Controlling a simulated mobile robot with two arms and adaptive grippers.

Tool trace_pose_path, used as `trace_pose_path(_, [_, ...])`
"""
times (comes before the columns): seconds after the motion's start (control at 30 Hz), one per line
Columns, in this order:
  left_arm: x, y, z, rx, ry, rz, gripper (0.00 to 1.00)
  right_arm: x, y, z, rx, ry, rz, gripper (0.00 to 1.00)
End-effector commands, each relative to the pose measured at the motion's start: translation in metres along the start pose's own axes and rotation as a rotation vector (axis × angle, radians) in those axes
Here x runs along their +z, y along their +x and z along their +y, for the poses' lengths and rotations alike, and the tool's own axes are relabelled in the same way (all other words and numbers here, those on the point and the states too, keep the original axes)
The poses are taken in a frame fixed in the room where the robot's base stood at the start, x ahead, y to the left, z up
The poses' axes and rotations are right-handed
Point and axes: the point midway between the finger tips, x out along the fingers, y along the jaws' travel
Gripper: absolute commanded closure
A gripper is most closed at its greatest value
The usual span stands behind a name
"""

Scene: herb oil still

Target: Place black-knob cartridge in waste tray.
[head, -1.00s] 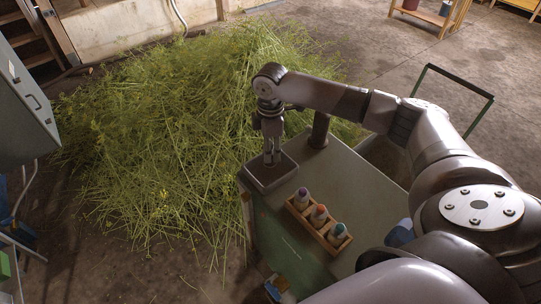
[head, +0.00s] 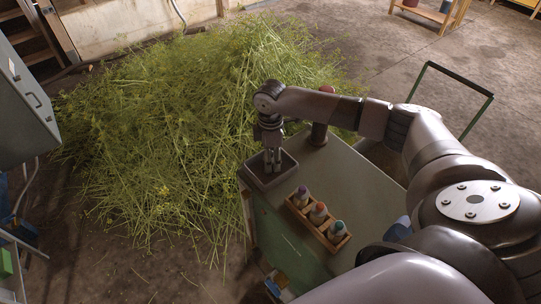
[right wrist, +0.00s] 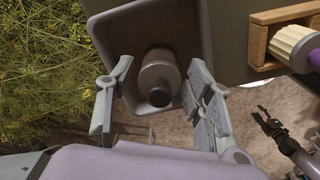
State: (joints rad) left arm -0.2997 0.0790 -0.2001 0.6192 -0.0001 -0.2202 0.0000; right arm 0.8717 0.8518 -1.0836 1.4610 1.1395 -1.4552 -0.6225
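The black-knob cartridge (right wrist: 158,75), with a pale grey body and dark knob, shows end-on in the right wrist view, inside the outline of the grey waste tray (right wrist: 103,38). Its knob end faces the camera. My right gripper (right wrist: 160,105) has its fingers spread on either side of the cartridge, with visible gaps to both. In the head view my right gripper (head: 272,170) points down into the tray (head: 250,181) at the bench's far left corner. I cannot make out the cartridge there.
A wooden rack (head: 323,237) on the green bench (head: 362,185) holds three cartridges with purple, red and teal knobs. A dark red-topped post (head: 319,132) stands close to the right of the tray. A large herb heap (head: 170,130) lies beyond the bench.

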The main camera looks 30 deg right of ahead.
Motion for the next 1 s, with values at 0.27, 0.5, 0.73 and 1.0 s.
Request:
trace_pose_path(0.27, [0.000, 0.000, 0.000, 0.000, -0.001, 0.000, 0.60, 0.000, 0.000, 0.000, 0.000, 0.000, 0.000, 0.46])
trace_pose_path(0.5, [0.001, 0.005, 0.000, 0.000, -0.001, 0.000, 0.60, -0.001, -0.016, 0.001, 0.003, 0.000, 0.003, 0.46])
trace_pose_path(0.73, [0.001, 0.017, 0.000, 0.000, -0.001, 0.001, 0.60, -0.001, -0.063, 0.002, 0.006, 0.000, 0.004, 0.46])
trace_pose_path(1.0, [0.002, 0.025, 0.000, 0.000, 0.000, 0.001, 0.60, -0.001, -0.111, 0.001, 0.002, 0.000, 0.002, 0.46])
